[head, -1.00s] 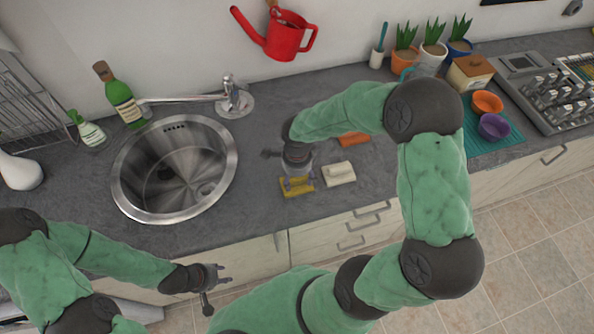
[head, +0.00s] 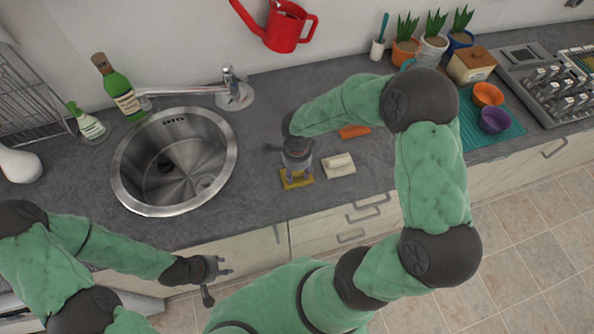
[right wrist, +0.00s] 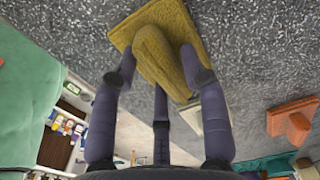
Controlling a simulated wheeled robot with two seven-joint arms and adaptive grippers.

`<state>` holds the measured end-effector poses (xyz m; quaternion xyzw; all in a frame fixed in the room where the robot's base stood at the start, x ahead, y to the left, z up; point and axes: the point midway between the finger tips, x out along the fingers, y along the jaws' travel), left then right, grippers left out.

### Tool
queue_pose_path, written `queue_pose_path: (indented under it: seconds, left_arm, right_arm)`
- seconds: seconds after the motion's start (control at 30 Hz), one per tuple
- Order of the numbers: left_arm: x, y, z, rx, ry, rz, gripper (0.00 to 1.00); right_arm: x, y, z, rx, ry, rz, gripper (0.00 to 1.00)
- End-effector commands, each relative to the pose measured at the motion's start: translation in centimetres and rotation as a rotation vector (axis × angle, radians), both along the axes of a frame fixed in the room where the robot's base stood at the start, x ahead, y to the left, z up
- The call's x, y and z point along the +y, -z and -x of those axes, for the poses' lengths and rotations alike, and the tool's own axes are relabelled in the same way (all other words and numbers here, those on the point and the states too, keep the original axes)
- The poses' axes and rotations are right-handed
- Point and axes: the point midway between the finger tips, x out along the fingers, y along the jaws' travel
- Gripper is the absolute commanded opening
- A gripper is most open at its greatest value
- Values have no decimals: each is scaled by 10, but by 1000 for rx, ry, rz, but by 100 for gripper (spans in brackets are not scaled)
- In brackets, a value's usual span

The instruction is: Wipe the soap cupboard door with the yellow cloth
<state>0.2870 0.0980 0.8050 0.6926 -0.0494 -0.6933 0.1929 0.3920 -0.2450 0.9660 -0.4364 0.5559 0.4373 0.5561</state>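The yellow cloth (head: 297,181) lies on the grey counter, right of the sink, with a raised ridge along its middle. My right gripper (head: 297,172) is down over it. In the right wrist view, the fingers of my right gripper (right wrist: 160,68) stand apart around the ridge of the yellow cloth (right wrist: 165,50); I see no firm grip. My left gripper (head: 218,283) is open and empty in front of the counter. A pale cupboard door (head: 250,250) is below the sink, partly hidden by my left arm; I cannot tell whether it is the soap cupboard's.
A white cloth (head: 338,165) lies close right of the yellow one, and an orange cloth (head: 354,131) behind it. The sink (head: 175,165) is to the left, with a green bottle (head: 120,92) behind. Bowls (head: 494,120) and drawers (head: 345,222) are to the right.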

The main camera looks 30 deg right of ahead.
Motion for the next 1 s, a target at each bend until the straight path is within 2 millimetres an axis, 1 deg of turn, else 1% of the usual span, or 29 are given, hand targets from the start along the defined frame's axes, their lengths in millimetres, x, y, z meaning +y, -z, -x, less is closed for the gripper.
queue_pose_path:
  seconds: [0.47,0.73,0.97,1.0]
  left_arm:
    - [0,0,0,0,0,0,40]
    - [0,6,0,0,0,0,40]
    - [0,5,0,0,0,0,40]
    - [0,5,0,0,0,0,40]
  right_arm:
    - [0,0,0,0,0,0,44]
    - [0,-2,0,-1,0,-1,44]
    - [0,-3,0,0,0,0,44]
    - [0,-3,0,0,0,0,33]
